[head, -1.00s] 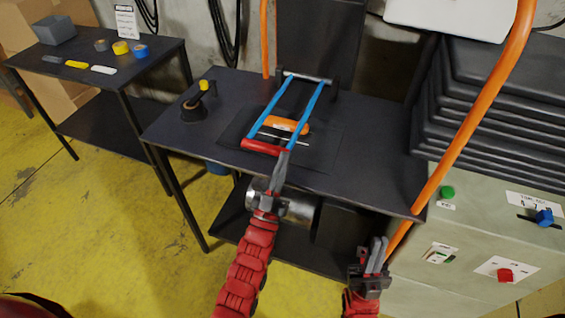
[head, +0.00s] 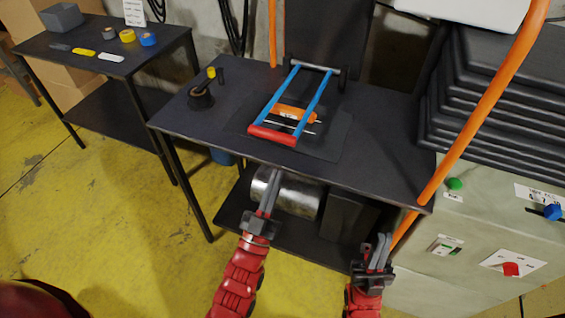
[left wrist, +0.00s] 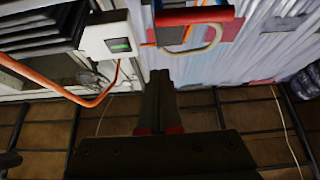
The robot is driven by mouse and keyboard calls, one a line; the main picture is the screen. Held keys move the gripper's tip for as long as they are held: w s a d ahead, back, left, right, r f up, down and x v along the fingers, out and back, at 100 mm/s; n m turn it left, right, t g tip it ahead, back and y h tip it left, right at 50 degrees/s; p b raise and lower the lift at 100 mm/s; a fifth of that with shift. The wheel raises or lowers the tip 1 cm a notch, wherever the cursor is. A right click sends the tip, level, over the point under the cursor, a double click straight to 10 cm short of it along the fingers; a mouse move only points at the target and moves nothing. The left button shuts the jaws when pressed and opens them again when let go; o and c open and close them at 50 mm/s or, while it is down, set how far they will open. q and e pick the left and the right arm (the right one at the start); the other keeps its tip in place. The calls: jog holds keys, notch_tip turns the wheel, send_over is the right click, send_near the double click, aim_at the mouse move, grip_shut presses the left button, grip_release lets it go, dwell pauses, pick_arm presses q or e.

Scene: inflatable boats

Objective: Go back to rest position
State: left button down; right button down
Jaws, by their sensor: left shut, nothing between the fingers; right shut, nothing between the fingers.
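My left gripper (head: 271,191) is shut and empty in front of the dark table's (head: 375,160) front edge, with a metal cylinder (head: 297,194) behind it on the lower shelf. It also shows shut in the left wrist view (left wrist: 158,85). My right gripper (head: 377,249) is shut and empty, lower right, in front of the pale control cabinet (head: 420,272). A frame with blue side bars and a red handle (head: 272,136) stands on the table, apart from both grippers. An orange piece (head: 296,113) lies within it.
A black holder with a yellow-tipped tool (head: 201,97) stands on the table's left. A second table (head: 105,40) at back left carries tape rolls and a grey bin (head: 62,17). An orange hose (head: 480,110) runs down at right. Yellow floor (head: 110,220) at left is clear.

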pick_arm(q)
jog(key=shift+s+a, duration=0.1)
jog(key=shift+s, duration=0.15)
dwell(0.3)
